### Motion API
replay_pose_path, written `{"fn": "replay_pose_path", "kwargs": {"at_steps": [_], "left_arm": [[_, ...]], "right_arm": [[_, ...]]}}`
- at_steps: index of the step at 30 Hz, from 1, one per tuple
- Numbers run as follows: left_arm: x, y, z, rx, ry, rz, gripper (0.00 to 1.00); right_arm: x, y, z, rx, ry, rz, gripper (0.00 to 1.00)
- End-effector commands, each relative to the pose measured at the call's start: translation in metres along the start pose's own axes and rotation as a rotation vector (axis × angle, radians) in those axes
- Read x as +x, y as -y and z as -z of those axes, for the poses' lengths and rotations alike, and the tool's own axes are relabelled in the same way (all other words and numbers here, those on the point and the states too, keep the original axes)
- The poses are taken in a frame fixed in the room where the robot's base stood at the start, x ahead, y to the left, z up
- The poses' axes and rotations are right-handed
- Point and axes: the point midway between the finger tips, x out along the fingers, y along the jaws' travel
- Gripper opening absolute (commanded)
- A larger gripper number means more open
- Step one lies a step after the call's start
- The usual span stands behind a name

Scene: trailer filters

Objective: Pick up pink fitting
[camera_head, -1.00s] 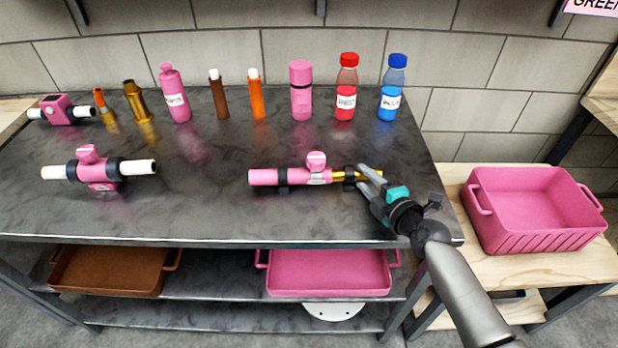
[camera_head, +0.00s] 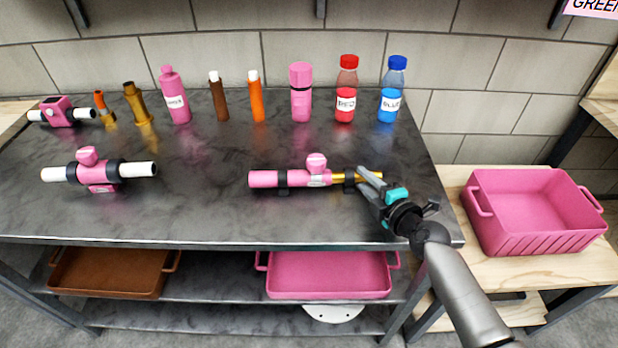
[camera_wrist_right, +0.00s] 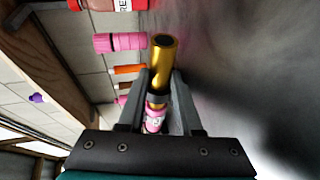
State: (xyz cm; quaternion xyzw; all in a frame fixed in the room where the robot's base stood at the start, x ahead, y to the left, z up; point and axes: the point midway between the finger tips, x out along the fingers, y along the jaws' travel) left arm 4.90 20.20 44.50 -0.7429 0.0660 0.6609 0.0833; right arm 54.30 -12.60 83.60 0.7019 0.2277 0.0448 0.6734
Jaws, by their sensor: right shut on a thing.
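A pink fitting (camera_head: 265,179) lies along the dark tabletop, with a pink knob on top, black clamps and a brass tube (camera_head: 341,179) at its right end. My right gripper (camera_head: 364,176) is shut on the brass tube. In the right wrist view the brass tube (camera_wrist_right: 163,55) lies between the fingers (camera_wrist_right: 163,98) and sticks out past them, with a dark ring and a little pink (camera_wrist_right: 153,121) behind. A second pink fitting (camera_head: 103,175) with white ends lies at left, apart from the gripper. My left gripper is not in view.
A pink bottle (camera_head: 175,95), a pink canister (camera_head: 300,92), a red-capped bottle (camera_head: 346,90) and a blue-capped bottle (camera_head: 393,90) stand along the back. A pink crate (camera_head: 527,245) stands on the wooden bench at right. The front of the dark table (camera_head: 200,215) is clear.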

Motion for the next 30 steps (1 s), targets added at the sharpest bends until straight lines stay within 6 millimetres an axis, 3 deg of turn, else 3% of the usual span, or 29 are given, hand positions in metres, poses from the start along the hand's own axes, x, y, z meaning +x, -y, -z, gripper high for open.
{"fn": "replay_pose_path", "kwargs": {"at_steps": [11, 17, 23, 30], "left_arm": [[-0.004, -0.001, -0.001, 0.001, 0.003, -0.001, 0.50], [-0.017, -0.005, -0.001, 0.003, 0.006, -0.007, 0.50], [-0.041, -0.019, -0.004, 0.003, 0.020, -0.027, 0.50], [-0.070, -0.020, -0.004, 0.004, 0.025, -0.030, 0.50]], "right_arm": [[-0.001, -0.007, 0.000, 0.000, 0.000, -0.004, 0.00], [-0.006, -0.026, 0.002, 0.000, -0.001, -0.004, 0.00], [-0.016, -0.064, 0.006, -0.001, 0.000, -0.006, 0.00], [-0.033, -0.133, 0.012, -0.003, -0.001, -0.009, 0.00]]}}
